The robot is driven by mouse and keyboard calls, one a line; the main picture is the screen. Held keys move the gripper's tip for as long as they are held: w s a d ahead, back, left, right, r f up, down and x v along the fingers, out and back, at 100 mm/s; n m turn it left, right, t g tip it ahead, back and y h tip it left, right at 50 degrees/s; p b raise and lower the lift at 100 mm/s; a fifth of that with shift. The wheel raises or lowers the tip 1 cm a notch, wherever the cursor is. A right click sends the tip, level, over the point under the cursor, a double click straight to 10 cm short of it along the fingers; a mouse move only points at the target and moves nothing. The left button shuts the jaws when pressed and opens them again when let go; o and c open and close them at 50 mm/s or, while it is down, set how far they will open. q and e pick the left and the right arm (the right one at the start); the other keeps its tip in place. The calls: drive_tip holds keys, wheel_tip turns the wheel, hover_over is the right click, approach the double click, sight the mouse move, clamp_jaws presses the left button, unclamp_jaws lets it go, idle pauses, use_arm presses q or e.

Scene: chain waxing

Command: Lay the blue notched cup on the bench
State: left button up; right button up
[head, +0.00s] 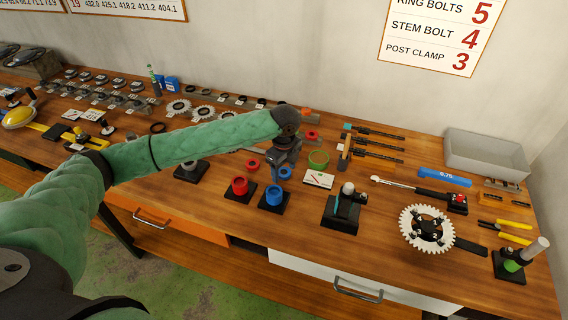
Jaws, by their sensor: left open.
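The blue cup (274,196) stands upright on a small black base on the wooden bench (330,262); its notch is too small to make out. My left gripper (277,176) points down just above and behind the cup, with its jaws open. I cannot tell whether the fingertips touch or surround the cup's rim. A smaller blue ring (286,173) shows just right of the gripper, partly behind it. My right gripper is not in view.
A red cup (240,186) on a black base stands close left of the blue cup. A black block with a white knob (347,189) stands to the right. A white card (319,180) and a green ring (319,157) lie behind. Bare bench lies in front.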

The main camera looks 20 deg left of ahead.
sight(284, 171)
use_arm(q)
drive_tip(key=shift+r, duration=0.25)
wheel_tip(284, 171, up, 4)
drive_tip(key=shift+f+b, duration=0.1)
drive_tip(key=shift+b, duration=1.1)
wheel_tip(284, 171, up, 8)
drive_tip(key=b, duration=0.2)
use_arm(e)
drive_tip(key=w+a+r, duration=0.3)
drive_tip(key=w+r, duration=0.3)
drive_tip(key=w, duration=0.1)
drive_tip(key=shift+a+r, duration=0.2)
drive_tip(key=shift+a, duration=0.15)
